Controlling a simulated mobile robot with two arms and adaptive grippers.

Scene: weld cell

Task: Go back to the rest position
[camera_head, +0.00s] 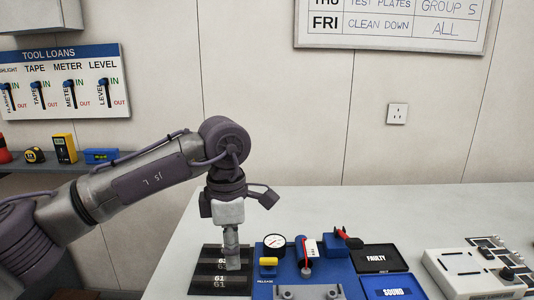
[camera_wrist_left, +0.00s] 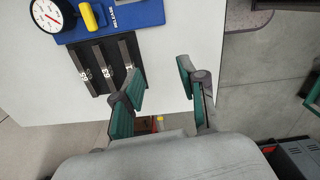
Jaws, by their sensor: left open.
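My left gripper (camera_head: 232,262) points down at the front left of the white bench (camera_head: 400,215). In the left wrist view its two green-padded fingers (camera_wrist_left: 160,78) stand apart with only the bench top seen between them, so it is open and empty. Dark bars marked 61 (camera_head: 210,283) lie side by side at the fingertips in the head view, partly hidden by the gripper. In the wrist view the bars (camera_wrist_left: 105,70) show left of the fingers; I cannot tell whether a finger touches one. My right gripper is out of view.
A blue fixture with a pressure gauge (camera_head: 274,241) stands right of the gripper. Beyond it are the FAULTY tray (camera_head: 375,257), the SOUND tray (camera_head: 392,286) and a white switch box (camera_head: 470,272). A tool shelf (camera_head: 110,168) is at the left. The back of the bench is clear.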

